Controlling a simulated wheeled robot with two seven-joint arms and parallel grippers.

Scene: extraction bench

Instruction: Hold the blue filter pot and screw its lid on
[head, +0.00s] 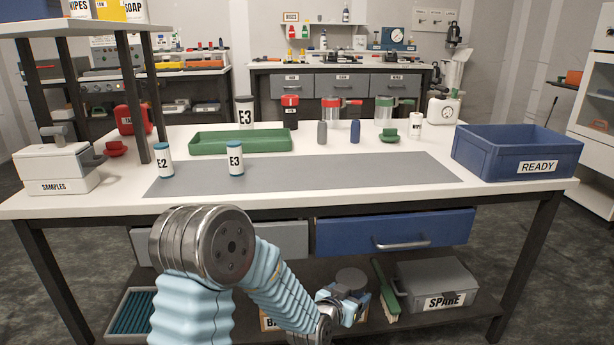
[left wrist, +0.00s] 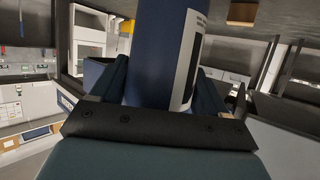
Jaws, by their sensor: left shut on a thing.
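My left gripper (left wrist: 148,105) is shut on a dark blue cylinder, the blue pot (left wrist: 155,55), which carries a white label with a dark mark. In the head view my left gripper (head: 343,306) is low in front of the bench, below the blue drawer. A grey round top (head: 351,277) shows just above it; I cannot tell whether this is the pot's top or something on the shelf. The pot's mouth is out of frame in the left wrist view. I do not make out a separate blue lid. My right gripper is not in view.
A grey mat (head: 310,176) lies on the white bench with two labelled jars, E2 (head: 164,160) and E3 (head: 235,158). A READY crate (head: 517,151) stands right. The mat's right half is clear.

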